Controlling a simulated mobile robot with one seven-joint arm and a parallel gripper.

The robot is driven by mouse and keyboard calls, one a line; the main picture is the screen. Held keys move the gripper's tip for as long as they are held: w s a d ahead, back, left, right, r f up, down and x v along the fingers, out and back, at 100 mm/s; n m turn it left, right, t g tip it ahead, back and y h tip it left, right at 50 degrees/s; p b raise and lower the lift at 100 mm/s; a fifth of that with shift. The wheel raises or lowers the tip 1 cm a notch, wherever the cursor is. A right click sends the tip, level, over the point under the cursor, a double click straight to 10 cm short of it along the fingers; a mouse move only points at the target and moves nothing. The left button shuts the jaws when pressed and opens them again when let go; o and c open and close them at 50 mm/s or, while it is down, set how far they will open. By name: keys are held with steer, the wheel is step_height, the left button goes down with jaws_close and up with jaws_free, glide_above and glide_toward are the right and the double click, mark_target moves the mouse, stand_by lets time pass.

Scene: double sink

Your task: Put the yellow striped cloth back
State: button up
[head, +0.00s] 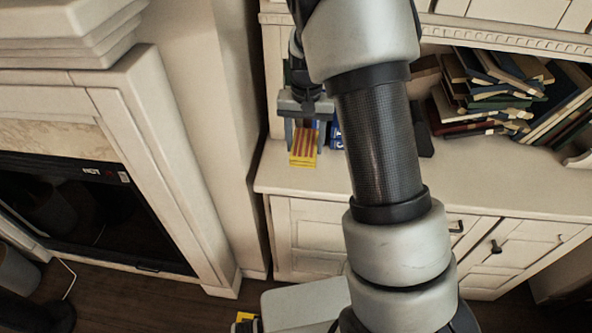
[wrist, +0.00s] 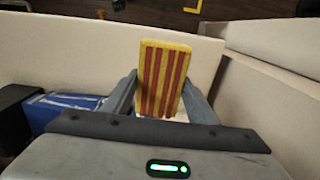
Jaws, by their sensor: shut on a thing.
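The yellow striped cloth (head: 303,149) is a flat yellow piece with dark red stripes, at the left end of a white cabinet's top in the head view. My gripper (head: 305,132) is shut on it, with a finger on either side. In the wrist view the cloth (wrist: 162,78) stands up stiffly between the two grey fingers of my gripper (wrist: 160,98), its far end sticking out past them. I cannot tell whether its lower edge touches the cabinet top.
The white cabinet top (head: 470,180) has clear room at its front. A blue item (wrist: 65,110) lies left of my gripper in the wrist view. Piled books (head: 490,90) stand at the right. A wall edge and fireplace (head: 165,165) lie to the left.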

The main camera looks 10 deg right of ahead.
mark_target(304, 171)
step_height(304, 171, down, 8)
steer(key=shift+r+b, duration=0.25)
steer(key=shift+b, duration=0.1)
steer(key=shift+f, duration=0.15)
steer(key=o, duration=1)
